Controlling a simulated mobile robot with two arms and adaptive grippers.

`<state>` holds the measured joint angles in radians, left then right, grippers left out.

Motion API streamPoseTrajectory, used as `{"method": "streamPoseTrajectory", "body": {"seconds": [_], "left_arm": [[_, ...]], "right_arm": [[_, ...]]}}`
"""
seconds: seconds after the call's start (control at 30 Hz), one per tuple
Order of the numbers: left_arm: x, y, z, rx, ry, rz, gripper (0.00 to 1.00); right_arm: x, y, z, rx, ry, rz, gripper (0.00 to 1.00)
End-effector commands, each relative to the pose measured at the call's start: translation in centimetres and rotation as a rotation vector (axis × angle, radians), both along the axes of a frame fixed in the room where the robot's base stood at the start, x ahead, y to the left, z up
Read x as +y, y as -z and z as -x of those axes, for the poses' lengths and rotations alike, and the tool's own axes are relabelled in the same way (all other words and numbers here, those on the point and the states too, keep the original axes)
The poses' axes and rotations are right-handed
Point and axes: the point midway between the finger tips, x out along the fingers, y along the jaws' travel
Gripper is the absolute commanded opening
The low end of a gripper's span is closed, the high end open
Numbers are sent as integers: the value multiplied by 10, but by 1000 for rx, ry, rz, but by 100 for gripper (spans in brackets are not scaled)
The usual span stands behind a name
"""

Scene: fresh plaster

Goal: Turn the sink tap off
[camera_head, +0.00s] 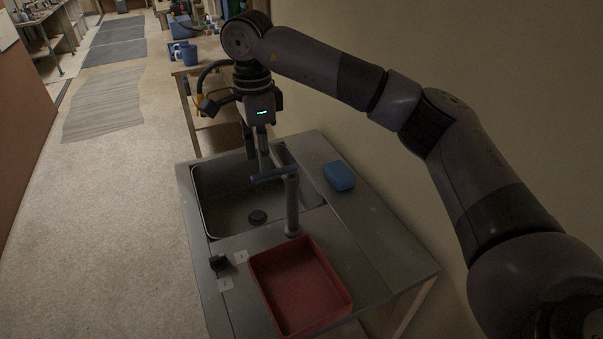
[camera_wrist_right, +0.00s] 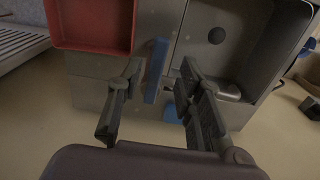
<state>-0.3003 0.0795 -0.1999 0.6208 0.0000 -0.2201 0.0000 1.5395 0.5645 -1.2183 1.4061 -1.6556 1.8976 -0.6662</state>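The sink tap is a grey upright column (camera_head: 292,208) behind the red tray, with a blue lever (camera_head: 273,174) at its top reaching left over the basin. My right gripper (camera_head: 259,160) points down over the sink, close to the lever. In the wrist view its two fingers (camera_wrist_right: 161,68) are spread apart, and the blue lever (camera_wrist_right: 156,72) shows between them, nearer the left finger. No contact is clear, and I cannot tell how far beyond the fingertips the lever lies. My left gripper is not in view.
The sink basin (camera_head: 225,203) is empty around its dark drain. A red tray (camera_head: 300,290), a blue sponge-like block (camera_head: 340,176) and a small black object (camera_head: 220,263) sit on the counter. A wall runs along the right. The floor at left is open.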

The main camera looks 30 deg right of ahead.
Motion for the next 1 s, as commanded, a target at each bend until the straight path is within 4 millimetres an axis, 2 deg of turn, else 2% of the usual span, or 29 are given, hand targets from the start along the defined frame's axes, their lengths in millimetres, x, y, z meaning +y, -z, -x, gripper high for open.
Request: {"method": "streamPoseTrajectory", "body": {"seconds": [0.03, 0.6, 1.0], "left_arm": [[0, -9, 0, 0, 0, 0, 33], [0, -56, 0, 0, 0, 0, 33], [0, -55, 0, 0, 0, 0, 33]], "right_arm": [[0, -11, 0, -1, 0, -1, 33], [0, -78, 0, -1, 0, 0, 33], [0, -79, 0, 0, 0, 0, 33]]}}
